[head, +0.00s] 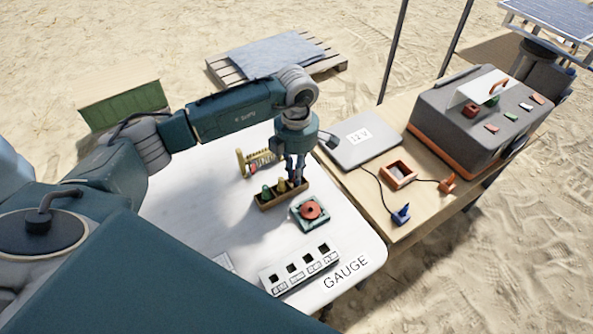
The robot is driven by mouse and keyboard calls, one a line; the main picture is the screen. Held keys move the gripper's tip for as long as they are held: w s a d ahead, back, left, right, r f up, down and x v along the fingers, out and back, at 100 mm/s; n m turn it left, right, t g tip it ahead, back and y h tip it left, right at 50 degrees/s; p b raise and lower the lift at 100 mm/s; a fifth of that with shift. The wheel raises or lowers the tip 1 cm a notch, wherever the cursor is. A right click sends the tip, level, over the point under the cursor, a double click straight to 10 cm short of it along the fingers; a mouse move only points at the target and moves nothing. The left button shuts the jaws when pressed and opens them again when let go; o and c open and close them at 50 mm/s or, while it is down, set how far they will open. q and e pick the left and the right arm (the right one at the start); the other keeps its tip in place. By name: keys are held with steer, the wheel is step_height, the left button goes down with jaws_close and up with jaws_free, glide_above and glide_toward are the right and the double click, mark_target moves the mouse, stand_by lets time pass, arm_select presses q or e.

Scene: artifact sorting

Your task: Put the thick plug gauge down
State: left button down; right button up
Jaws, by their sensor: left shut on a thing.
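My left gripper (296,179) reaches down over the right end of a small wooden rack (283,201) on the white table. It is shut on a plug gauge, taken as the thick one, which is mostly hidden between the dark fingers. I cannot tell whether the gauge's lower end is in the rack or just above it. A green plug (266,191) and a yellow plug (281,185) stand upright in the rack, left of the fingers. My right gripper is not in view.
A green block with a red disc (311,210) sits close in front of the rack. A white holder with square openings (300,270) lies near the "GAUGE" lettering. A wooden bead frame (257,163) stands behind. A laptop-like case (361,138) is on the right table.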

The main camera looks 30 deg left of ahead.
arm_select(q)
steer(key=shift+f, duration=0.25)
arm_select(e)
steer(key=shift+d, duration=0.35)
arm_select(q)
steer(key=shift+f, duration=0.1)
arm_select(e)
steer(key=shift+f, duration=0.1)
arm_select(q)
steer(key=c, duration=1.8)
jaws_free()
steer(key=shift+o, duration=0.2)
step_height(320, 180, up, 12)
steer(key=b, duration=0.2)
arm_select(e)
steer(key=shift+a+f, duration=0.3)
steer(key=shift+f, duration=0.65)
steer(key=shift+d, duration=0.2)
